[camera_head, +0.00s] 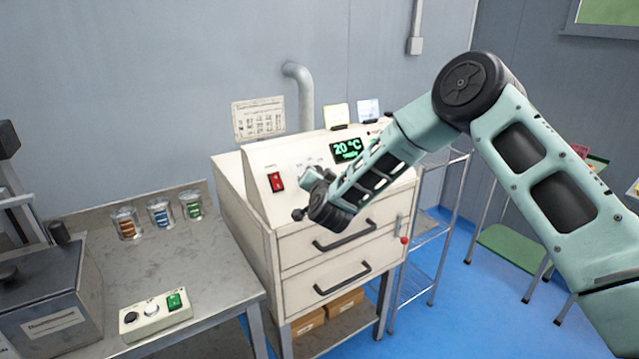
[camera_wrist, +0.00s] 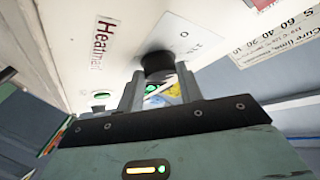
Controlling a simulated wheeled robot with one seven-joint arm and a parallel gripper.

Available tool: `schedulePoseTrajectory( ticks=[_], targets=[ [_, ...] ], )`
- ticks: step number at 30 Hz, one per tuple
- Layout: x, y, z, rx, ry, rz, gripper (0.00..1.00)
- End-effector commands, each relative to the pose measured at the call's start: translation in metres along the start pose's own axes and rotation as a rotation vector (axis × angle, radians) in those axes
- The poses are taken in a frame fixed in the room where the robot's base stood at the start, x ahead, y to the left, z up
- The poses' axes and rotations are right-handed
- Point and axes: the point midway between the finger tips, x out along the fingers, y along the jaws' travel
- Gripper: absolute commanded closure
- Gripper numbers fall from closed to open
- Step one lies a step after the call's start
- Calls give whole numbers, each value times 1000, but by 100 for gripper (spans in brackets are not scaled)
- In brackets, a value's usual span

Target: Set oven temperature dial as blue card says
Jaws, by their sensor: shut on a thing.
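The white oven (camera_head: 258,190) stands at centre in the head view, with a sloped control panel. Its green display (camera_head: 346,149) reads 20 °C. A pale blue card (camera_head: 368,110) stands on its top at the back right; its writing is too small to read. In the wrist view, my gripper (camera_wrist: 160,85) is shut on a black dial (camera_wrist: 157,64) on the white panel, one finger on each side. The dial's scale and pointer cannot be made out. In the head view my gripper (camera_head: 313,183) is at the panel, below and left of the display, partly hidden by my arm.
A yellow card (camera_head: 336,114) stands left of the blue one. A red switch (camera_head: 276,181) is left on the panel. A paper chart (camera_head: 258,118) is behind the oven. A steel bench (camera_head: 200,257) with jars and a control box (camera_head: 154,312) stands left.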

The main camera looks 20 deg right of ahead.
Motion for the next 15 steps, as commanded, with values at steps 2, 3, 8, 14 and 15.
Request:
schedulePoseTrajectory(
  ticks=[2,3,8,14,15],
  targets=[
    [0,-2,2,57,5,43,87],
    [0,-3,2,86,6,66,87],
    [0,-6,1,196,14,156,87],
    [1,-9,0,311,24,249,87],
    [1,-10,-1,330,25,265,87]
  ],
)
